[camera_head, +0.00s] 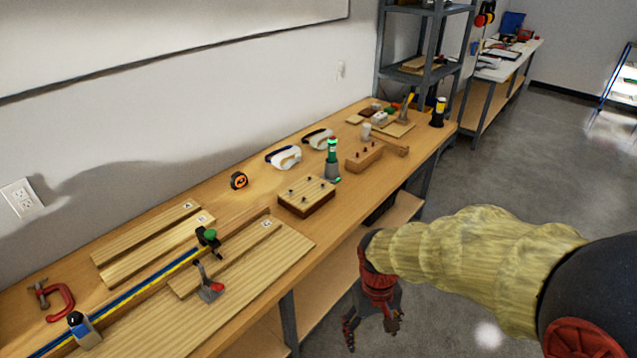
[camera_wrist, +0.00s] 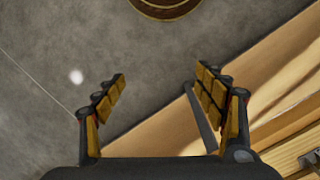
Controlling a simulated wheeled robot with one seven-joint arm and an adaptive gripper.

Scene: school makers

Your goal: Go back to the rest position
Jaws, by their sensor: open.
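My gripper (camera_head: 372,325) hangs off the front edge of the wooden workbench (camera_head: 250,212) in the head view, pointing down over the grey floor. In the wrist view my gripper (camera_wrist: 160,95) has its two fingers spread wide apart. Nothing is between them; the floor (camera_wrist: 60,60) and the bench's lower shelf or edge show behind. My arm comes in from the right side of the head view.
The bench holds boards, a red clamp (camera_head: 55,298), a tape measure (camera_head: 238,180), safety glasses (camera_head: 284,157), a peg block (camera_head: 306,196) and a green-topped bottle (camera_head: 332,160). A grey shelf rack (camera_head: 430,75) stands at the far end. Open floor (camera_head: 510,160) lies right.

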